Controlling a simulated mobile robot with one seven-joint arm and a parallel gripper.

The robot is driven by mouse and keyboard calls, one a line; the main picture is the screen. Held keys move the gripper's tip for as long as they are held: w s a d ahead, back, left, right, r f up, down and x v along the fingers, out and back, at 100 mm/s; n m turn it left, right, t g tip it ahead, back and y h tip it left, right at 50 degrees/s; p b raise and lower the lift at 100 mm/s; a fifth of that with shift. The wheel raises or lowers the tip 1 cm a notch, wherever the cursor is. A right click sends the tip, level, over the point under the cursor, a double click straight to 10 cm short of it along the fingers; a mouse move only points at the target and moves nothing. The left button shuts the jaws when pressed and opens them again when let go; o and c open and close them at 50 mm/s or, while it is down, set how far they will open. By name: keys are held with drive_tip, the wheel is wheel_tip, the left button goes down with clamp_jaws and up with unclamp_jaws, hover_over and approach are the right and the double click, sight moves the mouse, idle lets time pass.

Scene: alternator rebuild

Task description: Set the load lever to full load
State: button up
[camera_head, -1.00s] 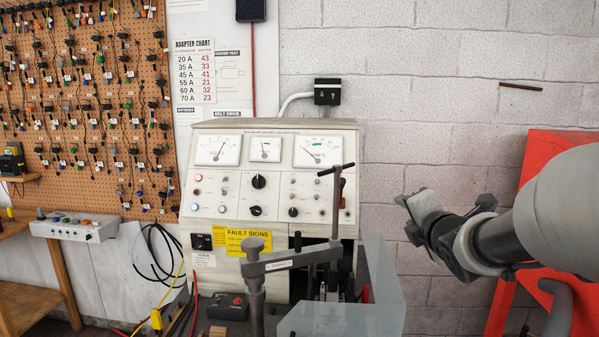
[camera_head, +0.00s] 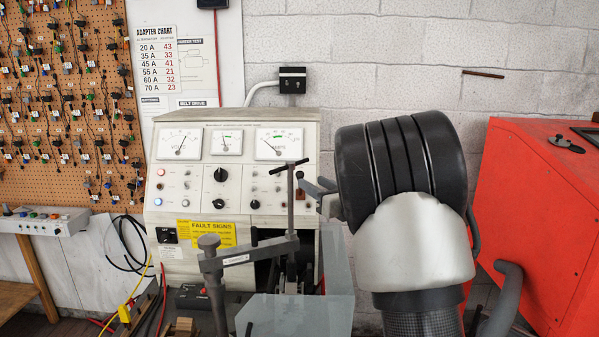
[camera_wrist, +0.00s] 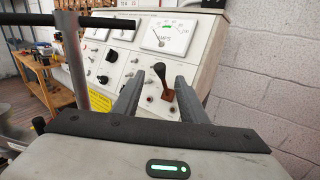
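The load lever (camera_wrist: 161,76) has a black handle on a brown-orange base, at the right side of the test bench's sloped panel (camera_head: 237,205). In the wrist view it leans up and slightly left. My gripper (camera_wrist: 160,80) is open, one grey finger on each side of the lever in the picture, with gaps showing. I cannot tell how far in front of the lever the fingertips are. In the head view, my gripper (camera_head: 318,187) is at the panel's right edge, partly hidden behind my arm. The lever is hard to make out there.
A grey post with a black T-handle (camera_head: 291,180) stands in front of the panel; it crosses the wrist view's left side (camera_wrist: 75,60). A clear guard (camera_head: 335,275) stands below my gripper. A red cabinet (camera_head: 545,210) is at the right.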

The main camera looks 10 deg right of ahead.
sight(302, 176)
drive_tip(key=p+x, duration=0.2)
drive_tip(key=x, duration=0.6)
drive_tip(key=shift+w+a, duration=0.15)
drive_tip(key=shift+w, duration=0.1)
clamp_jaws()
